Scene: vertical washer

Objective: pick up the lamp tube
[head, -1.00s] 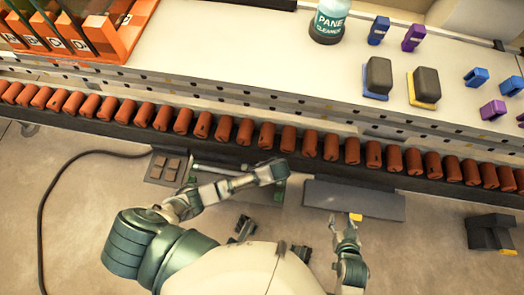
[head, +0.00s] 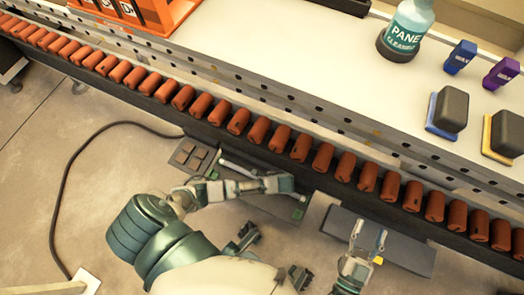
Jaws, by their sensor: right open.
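A thin pale tube, likely the lamp tube (head: 238,168), lies low behind my left forearm, by a dark panel under the bench edge. Its right part is partly hidden by my arm.
A bench (head: 300,50) runs diagonally, with a row of red-brown cylinders (head: 280,138) along its front. A spray bottle (head: 405,30) and sponges (head: 450,110) stand on it. A dark cable (head: 65,190) curves over the floor at left. A plate with square pads (head: 190,155) lies left of the tube.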

